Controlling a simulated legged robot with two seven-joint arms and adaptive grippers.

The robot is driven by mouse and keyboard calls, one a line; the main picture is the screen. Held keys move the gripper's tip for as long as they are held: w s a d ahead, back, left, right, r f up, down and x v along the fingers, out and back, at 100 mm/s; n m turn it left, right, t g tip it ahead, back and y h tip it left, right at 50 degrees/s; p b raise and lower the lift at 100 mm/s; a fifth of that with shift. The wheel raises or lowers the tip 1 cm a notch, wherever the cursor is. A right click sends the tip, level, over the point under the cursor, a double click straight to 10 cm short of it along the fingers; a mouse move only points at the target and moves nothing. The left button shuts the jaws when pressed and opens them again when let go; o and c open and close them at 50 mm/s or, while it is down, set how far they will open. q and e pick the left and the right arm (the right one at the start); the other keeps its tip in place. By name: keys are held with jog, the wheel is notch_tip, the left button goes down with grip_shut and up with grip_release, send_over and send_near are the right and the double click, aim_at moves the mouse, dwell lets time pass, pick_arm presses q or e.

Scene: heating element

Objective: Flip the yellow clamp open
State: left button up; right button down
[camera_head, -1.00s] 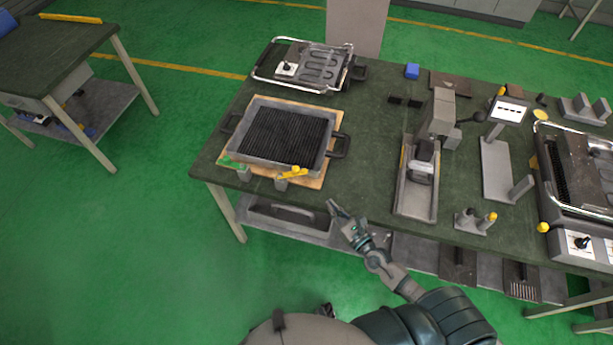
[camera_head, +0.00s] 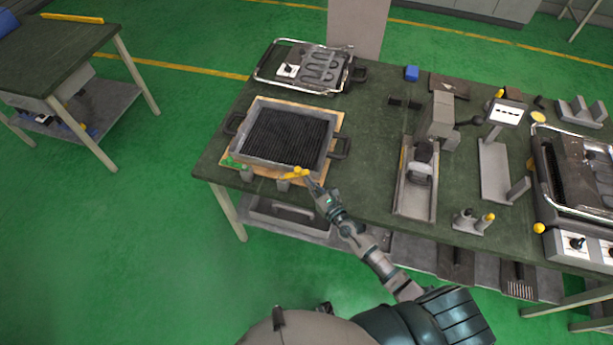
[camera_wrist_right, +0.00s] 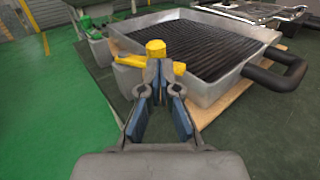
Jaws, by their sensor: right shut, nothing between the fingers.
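The yellow clamp (camera_head: 296,173) sits on a grey block at the front right corner of the grill pan's wooden board. It also shows in the right wrist view (camera_wrist_right: 156,47), just beyond my fingertips. My right gripper (camera_head: 308,181) is shut and empty, with its fingertips right at the clamp's right end. In the right wrist view the fingertips (camera_wrist_right: 160,66) overlap the clamp's lever; I cannot tell whether they touch it. A green clamp (camera_head: 232,162) sits at the board's front left corner. My left gripper does not show.
The grey grill pan (camera_head: 246,153) with black handles stands on the wooden board (camera_head: 317,178) behind the clamp. A heating element unit (camera_head: 320,65) lies at the back. A grey fixture (camera_head: 414,190) stands to the right. The table's front edge is close below the clamp.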

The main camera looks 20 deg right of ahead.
jog(key=shift+w+a, duration=0.4)
jog(key=shift+w, duration=0.25)
jog(key=shift+w+a, duration=0.4)
jog(key=shift+w, duration=0.2)
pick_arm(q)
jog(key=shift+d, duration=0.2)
pick_arm(e)
jog(key=shift+d, duration=0.55)
